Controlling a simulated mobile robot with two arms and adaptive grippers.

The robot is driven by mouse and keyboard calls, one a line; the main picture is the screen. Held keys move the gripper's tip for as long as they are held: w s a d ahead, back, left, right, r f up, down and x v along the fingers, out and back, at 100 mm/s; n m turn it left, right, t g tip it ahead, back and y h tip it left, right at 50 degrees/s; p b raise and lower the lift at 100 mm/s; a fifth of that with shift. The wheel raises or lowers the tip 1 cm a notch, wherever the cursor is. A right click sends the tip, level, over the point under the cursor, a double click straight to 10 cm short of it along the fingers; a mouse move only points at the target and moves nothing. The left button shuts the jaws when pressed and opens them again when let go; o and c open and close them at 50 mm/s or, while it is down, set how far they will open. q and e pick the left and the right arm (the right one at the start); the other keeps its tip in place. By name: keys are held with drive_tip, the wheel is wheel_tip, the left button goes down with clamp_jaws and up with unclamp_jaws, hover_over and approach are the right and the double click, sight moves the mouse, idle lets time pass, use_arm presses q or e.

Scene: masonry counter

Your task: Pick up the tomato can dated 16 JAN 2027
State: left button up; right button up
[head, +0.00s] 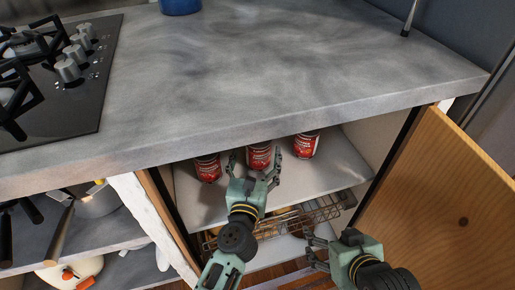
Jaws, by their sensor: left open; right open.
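Three red tomato cans stand in a row on the upper cabinet shelf: a left can (208,168), a middle can (260,155) and a right can (307,144). Their date print is too small to read. My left gripper (254,163) is open at the middle can, one finger on either side of it in the picture; I cannot tell whether they touch it. The middle can's lower part is partly hidden by the gripper. My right gripper (312,252) is open and empty, lower down in front of the cabinet, apart from the cans.
The grey counter (270,65) overhangs the cabinet shelf (330,172). A wire basket (325,207) sits below. The wooden door (450,190) stands open at right. A hob (60,80) is at left, with pots (97,202) below. The shelf's right part is free.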

use_arm(q)
drive_tip(key=shift+w+d, duration=0.1)
drive_tip(key=shift+w, duration=0.45)
drive_tip(key=w, duration=0.3)
drive_tip(key=shift+w+d+b, duration=0.25)
drive_tip(key=shift+b, duration=0.1)
drive_tip(key=shift+w, duration=0.45)
drive_tip(key=c, duration=1.6)
drive_tip(key=shift+r, duration=0.1)
drive_tip(key=shift+c, duration=0.5)
use_arm(e)
drive_tip(key=w+r+t, duration=0.1)
drive_tip(key=w+a+r+t, duration=0.1)
drive_tip(key=w, duration=0.1)
drive_tip(key=shift+w+a+r+y, duration=0.15)
drive_tip(key=shift+r+y, duration=0.15)
drive_tip(key=shift+r, duration=0.1)
